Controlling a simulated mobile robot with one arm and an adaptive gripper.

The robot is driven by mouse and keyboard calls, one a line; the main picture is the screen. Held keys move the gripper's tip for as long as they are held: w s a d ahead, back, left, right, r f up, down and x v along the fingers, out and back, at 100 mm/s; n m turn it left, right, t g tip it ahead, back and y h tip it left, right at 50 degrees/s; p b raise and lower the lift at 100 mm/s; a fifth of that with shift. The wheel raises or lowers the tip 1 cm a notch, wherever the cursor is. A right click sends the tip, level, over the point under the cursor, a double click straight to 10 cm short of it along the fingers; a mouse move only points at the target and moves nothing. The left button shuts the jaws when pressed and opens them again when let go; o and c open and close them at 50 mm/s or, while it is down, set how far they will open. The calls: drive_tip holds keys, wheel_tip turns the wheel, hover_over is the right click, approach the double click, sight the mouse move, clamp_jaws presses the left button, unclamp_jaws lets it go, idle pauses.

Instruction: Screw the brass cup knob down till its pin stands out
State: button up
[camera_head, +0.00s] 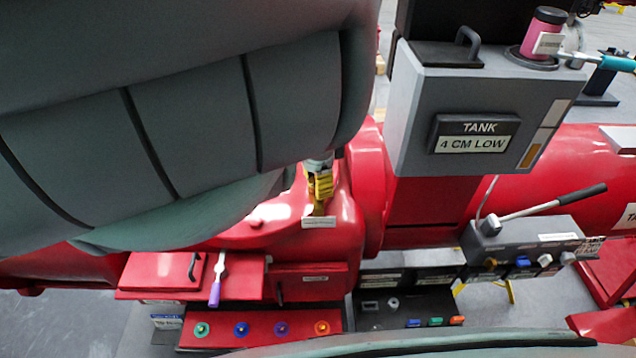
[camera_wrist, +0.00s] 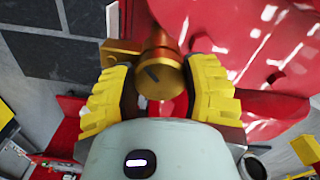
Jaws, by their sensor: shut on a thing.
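The brass cup knob (camera_wrist: 163,77) shows in the wrist view between the two yellow fingers of my gripper (camera_wrist: 160,84). My gripper is shut on it, with a finger on its left and right sides. A short dark mark lies on the knob's near face; I cannot make out a pin standing out. A brass fitting (camera_wrist: 121,48) shows beside the knob at the upper left. In the head view only the yellow end of my gripper (camera_head: 320,185) shows, at the red actuator body (camera_head: 342,205); the knob is mostly hidden there.
A grey tank box (camera_head: 455,115) reading "4 CM LOW" stands at the right, with a pink container (camera_head: 541,38) on top. A lever handle (camera_head: 555,203) sticks out at the right. A purple-handled valve (camera_head: 215,285) and a red panel (camera_head: 262,327) of coloured knobs lie below.

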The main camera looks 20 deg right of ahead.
drive_tip(key=m+b, duration=0.1)
drive_tip(key=m, duration=0.3)
drive_tip(key=shift+w+m, duration=0.1)
drive_tip(key=shift+m, duration=0.2)
drive_tip(key=m+b, duration=0.1)
drive_tip(key=m, duration=0.2)
drive_tip(key=shift+f+m, duration=0.1)
drive_tip(key=shift+m, duration=0.2)
drive_tip(key=m+b, duration=0.1)
drive_tip(key=m, duration=0.2)
drive_tip(key=shift+m, duration=0.3)
drive_tip(key=shift+m+b, duration=0.5)
drive_tip(key=shift+m, duration=1.4)
drive_tip(key=o, duration=1.2)
